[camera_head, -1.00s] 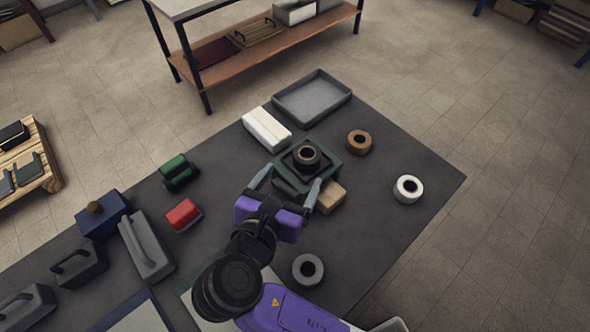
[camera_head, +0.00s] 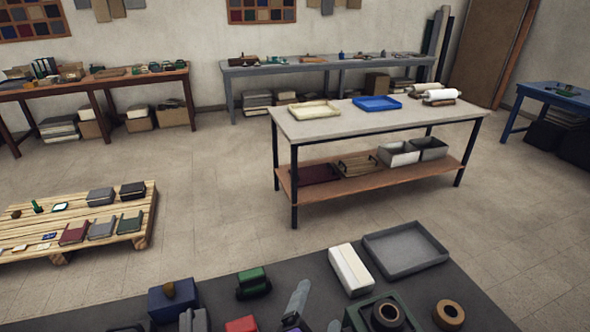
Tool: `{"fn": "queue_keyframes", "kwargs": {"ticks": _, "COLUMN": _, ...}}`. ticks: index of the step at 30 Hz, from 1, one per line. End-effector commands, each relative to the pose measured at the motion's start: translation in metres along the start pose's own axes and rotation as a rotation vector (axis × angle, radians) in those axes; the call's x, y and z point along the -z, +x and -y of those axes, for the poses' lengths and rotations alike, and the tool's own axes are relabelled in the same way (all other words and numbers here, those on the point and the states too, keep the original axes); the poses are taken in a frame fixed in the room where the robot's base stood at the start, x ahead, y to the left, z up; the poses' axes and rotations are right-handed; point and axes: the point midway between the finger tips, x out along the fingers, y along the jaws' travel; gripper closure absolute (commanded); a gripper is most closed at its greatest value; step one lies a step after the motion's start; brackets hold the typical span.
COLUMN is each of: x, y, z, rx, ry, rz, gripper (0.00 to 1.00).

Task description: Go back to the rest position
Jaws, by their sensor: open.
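My gripper (camera_head: 317,306) shows only by its grey fingertips at the bottom edge of the head view. They stand apart, and I see nothing held between them. The rest of my arm is below the picture. The fingertips appear just left of a dark green square holder (camera_head: 356,317) with a dark ring (camera_head: 387,313) in it. I cannot tell the height of the gripper above the dark table (camera_head: 300,268).
On the dark table are a white block (camera_head: 350,268), a grey tray (camera_head: 405,252), a brown tape roll (camera_head: 449,314), a green block (camera_head: 253,282) and a blue box (camera_head: 172,300). A workbench (camera_head: 350,122) stands beyond, and a wooden pallet (camera_head: 140,222) is at left. Open floor lies between.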

Motion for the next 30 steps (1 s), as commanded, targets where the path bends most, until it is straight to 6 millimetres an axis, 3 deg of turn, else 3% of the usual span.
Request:
{"fn": "queue_keyframes", "kwargs": {"ticks": 5, "x": 0.028, "y": -0.021, "z": 0.019, "rx": -0.137, "ry": 0.512, "rz": -0.257, "gripper": 0.17}}
{"fn": "queue_keyframes", "kwargs": {"ticks": 11, "x": 0.022, "y": -0.067, "z": 0.052, "rx": -0.155, "ry": 1.070, "rz": -0.489, "gripper": 0.17}}
{"fn": "queue_keyframes", "kwargs": {"ticks": 21, "x": -0.049, "y": -0.150, "z": 0.111, "rx": -0.101, "ry": 1.835, "rz": -0.633, "gripper": 0.17}}
{"fn": "queue_keyframes", "kwargs": {"ticks": 27, "x": -0.097, "y": -0.197, "z": 0.150, "rx": -0.076, "ry": 2.121, "rz": -0.569, "gripper": 0.17}}
{"fn": "queue_keyframes", "kwargs": {"ticks": 30, "x": -0.111, "y": -0.216, "z": 0.173, "rx": -0.046, "ry": 2.178, "rz": -0.492, "gripper": 0.17}}
